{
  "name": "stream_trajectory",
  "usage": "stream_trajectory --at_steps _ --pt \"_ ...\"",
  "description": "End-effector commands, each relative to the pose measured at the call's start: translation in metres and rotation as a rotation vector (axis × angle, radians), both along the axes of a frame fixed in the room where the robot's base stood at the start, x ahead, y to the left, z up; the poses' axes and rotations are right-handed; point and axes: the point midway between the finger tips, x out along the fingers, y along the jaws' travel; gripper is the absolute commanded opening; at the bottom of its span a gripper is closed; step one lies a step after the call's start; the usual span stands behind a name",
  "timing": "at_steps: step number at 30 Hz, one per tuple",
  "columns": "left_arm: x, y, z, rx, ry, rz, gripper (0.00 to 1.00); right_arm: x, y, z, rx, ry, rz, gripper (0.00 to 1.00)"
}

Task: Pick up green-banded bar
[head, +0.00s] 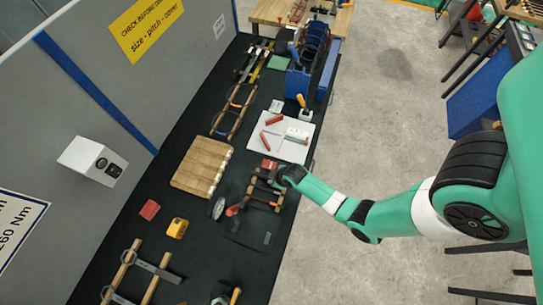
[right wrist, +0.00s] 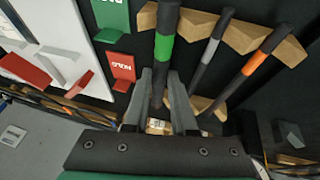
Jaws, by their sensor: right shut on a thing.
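The green-banded bar (right wrist: 164,50) is a dark bar with a bright green band, lying across a notched wooden rack (right wrist: 232,34) in the right wrist view. My right gripper (right wrist: 161,80) has its two fingers on either side of this bar, just below the green band, and is shut on it. In the head view my right gripper (head: 284,177) reaches in from the right over the small wooden rack (head: 264,204); the band colours are too small to tell there. A grey-banded bar (right wrist: 211,50) and an orange-banded bar (right wrist: 263,49) lie beside it. My left gripper is not seen.
A red HOLD plate (right wrist: 122,66) and a green plate (right wrist: 112,18) lie left of the bars. In the head view, a white board (head: 284,150) with red-handled tools lies behind the rack. A wooden slatted board (head: 200,168) is to its left. Bare black mat (head: 215,260) lies in front.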

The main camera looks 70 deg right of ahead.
Motion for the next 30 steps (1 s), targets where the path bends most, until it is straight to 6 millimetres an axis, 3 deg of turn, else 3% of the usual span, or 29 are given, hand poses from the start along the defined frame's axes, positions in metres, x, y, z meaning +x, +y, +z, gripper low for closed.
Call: stream_trajectory --at_steps 5,10,18,19,24,30 --pt "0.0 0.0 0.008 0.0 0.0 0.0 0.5 0.001 0.0 0.01 -0.001 -0.003 0.0 0.0" --pt "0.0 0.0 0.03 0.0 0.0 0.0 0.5 0.001 0.0 0.039 -0.001 -0.003 0.0 0.0" --pt "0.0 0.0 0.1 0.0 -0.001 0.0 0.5 -0.048 0.026 0.11 -0.001 0.0 0.002 0.0" --pt "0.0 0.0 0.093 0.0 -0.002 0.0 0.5 -0.059 0.032 0.104 0.0 0.002 0.002 0.0" --pt "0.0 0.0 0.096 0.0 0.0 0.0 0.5 -0.097 0.053 0.118 0.0 0.001 0.003 0.0" --pt "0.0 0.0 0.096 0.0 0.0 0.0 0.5 -0.119 0.064 0.129 -0.001 -0.002 0.002 0.0"
